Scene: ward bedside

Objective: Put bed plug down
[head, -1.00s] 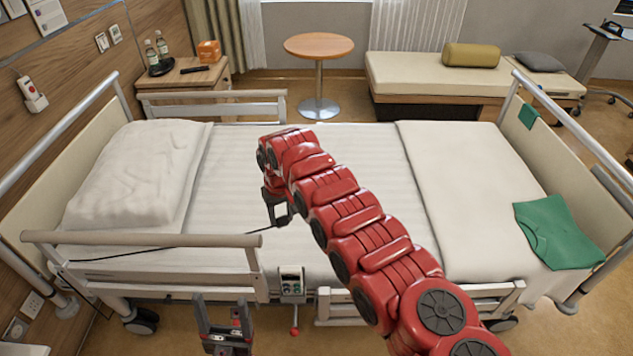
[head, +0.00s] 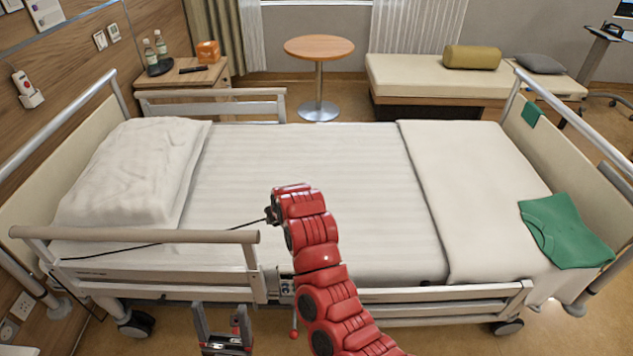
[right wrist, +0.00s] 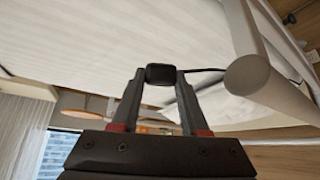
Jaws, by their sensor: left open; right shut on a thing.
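The bed plug (right wrist: 160,73) is a small black block with a thin black cable. In the right wrist view my right gripper (right wrist: 161,80) is shut on it, with the cable leaving to the right. In the head view my red right arm reaches over the near side of the bed, and its hand hides most of the gripper. A small dark piece (head: 269,214) shows there at the cable's end, above the mattress. My left gripper (head: 224,328) is open and empty, low in front of the near side rail.
The bed (head: 310,170) fills the middle. A hand control (head: 287,287) hangs on the near edge, partly hidden. A wall socket (head: 24,303) is at lower left.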

